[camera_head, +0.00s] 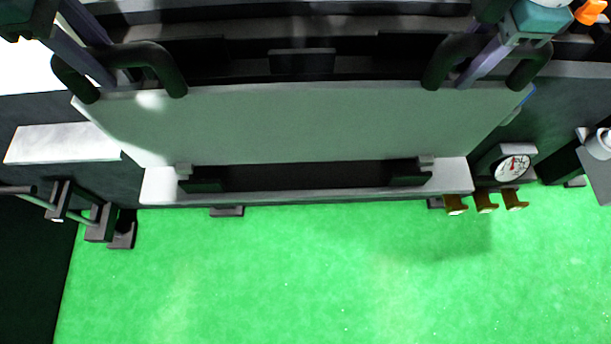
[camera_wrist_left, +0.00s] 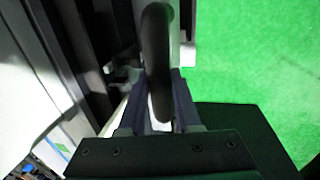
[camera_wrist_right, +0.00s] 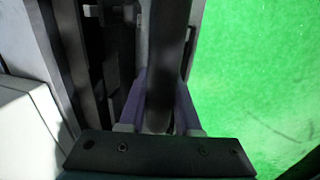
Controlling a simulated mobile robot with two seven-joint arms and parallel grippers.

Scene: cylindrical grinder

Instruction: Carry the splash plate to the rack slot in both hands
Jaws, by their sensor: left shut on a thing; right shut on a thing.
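The splash plate (camera_head: 300,125) is a wide pale grey-green panel, seen from above in the head view. It has a black loop handle at each upper corner. My left gripper (camera_head: 108,82) is shut on the left handle (camera_head: 150,58); in the left wrist view the dark handle bar (camera_wrist_left: 157,60) lies between its fingers (camera_wrist_left: 160,110). My right gripper (camera_head: 465,80) is shut on the right handle (camera_head: 527,65); the right wrist view shows the bar (camera_wrist_right: 165,60) between its fingers (camera_wrist_right: 160,110). The plate's lower edge is close above a pale ledge with a dark opening (camera_head: 300,176); contact cannot be told.
The pale ledge (camera_head: 300,197) has a small bracket at each end of the opening. A dial gauge (camera_head: 512,167) and brass levers (camera_head: 485,203) sit at the right. Dark rods and blocks (camera_head: 100,222) stand at the left. The green floor (camera_head: 300,280) in front is clear.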

